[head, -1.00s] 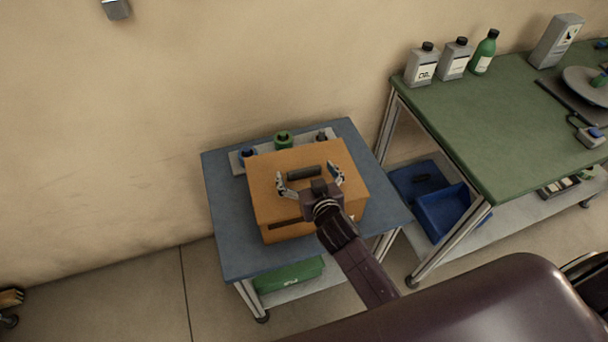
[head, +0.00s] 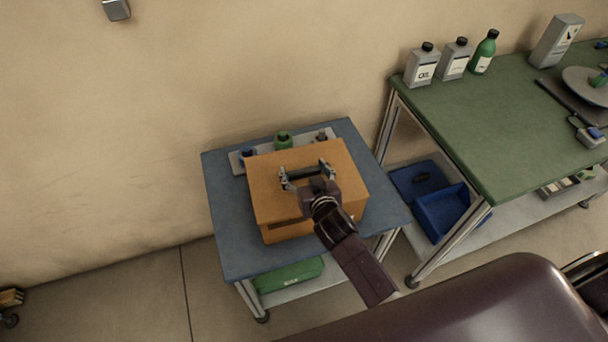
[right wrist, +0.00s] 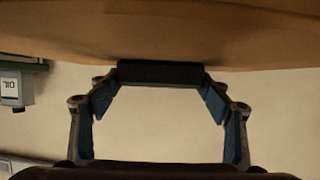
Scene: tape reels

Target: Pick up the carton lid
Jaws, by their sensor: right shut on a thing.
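The carton lid (head: 277,204) is the orange-brown top of the carton (head: 290,232), which stands on a small blue table. A dark bar handle (head: 307,173) lies across the top of the lid. My right gripper (head: 308,176) is shut on the handle, one finger at each end. The lid rests on the carton, with a dark opening along its front side. In the right wrist view the handle (right wrist: 160,73) sits between the fingertips, with the lid (right wrist: 160,35) behind it. My left gripper is not in view.
The blue table (head: 226,240) has a grey rack with several bottles, one of them green (head: 283,140), behind the carton. A green bin (head: 290,275) is on its lower shelf. A green workbench (head: 480,125) with bottles stands at the right, blue bins (head: 445,210) beneath it.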

